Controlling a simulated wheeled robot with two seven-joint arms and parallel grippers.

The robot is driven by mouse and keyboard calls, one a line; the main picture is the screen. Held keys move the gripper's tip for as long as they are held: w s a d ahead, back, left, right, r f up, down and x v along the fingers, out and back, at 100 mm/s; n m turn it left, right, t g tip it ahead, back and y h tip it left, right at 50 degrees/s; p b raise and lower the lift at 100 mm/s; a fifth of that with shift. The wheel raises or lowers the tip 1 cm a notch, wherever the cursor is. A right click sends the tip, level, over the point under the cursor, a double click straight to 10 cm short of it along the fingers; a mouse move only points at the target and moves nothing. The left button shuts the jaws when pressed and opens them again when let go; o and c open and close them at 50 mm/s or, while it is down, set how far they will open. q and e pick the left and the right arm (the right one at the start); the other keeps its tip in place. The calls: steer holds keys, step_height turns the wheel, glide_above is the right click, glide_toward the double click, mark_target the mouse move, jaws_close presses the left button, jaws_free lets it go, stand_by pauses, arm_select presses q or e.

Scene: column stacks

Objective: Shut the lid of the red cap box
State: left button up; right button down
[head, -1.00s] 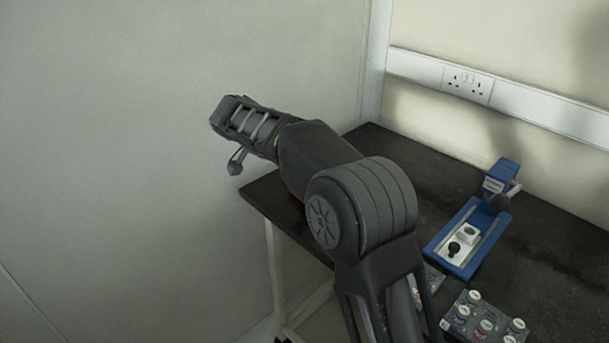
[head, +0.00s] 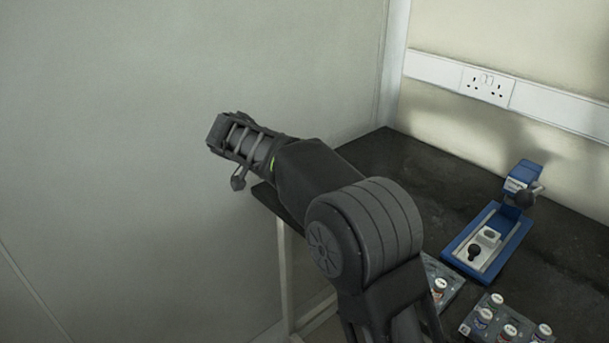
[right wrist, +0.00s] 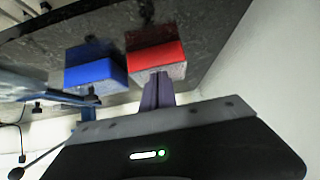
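The red cap box (right wrist: 157,64) shows in the right wrist view as a red block on the dark table, beside a blue box (right wrist: 95,68). That view looks upside down, and I cannot tell how the lid stands. My right gripper (right wrist: 158,80) has its dark fingers together, with the tips at the red box's near edge; I cannot tell whether they touch it. The head view shows neither box.
The dark table (head: 400,165) stands against the wall. A blue device (head: 487,238) stands on it at right. Trays with several small bottles (head: 482,320) lie nearer me. A wall socket (head: 487,86) is behind.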

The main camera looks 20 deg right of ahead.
steer(key=shift+s+d+f, duration=0.2)
steer(key=shift+d+f, duration=0.2)
steer(key=shift+f, duration=0.05)
steer(key=shift+w+d+r+p, duration=0.1)
steer(key=shift+r+p, duration=0.15)
steer(key=shift+r, duration=0.15)
steer(key=shift+w+d+r+p, duration=0.1)
steer(key=shift+r+p, duration=0.1)
steer(key=shift+r, duration=0.3)
steer(key=p+v, duration=0.2)
steer(key=v, duration=0.6)
steer(key=shift+a+p, duration=0.3)
steer(key=shift+p, duration=0.05)
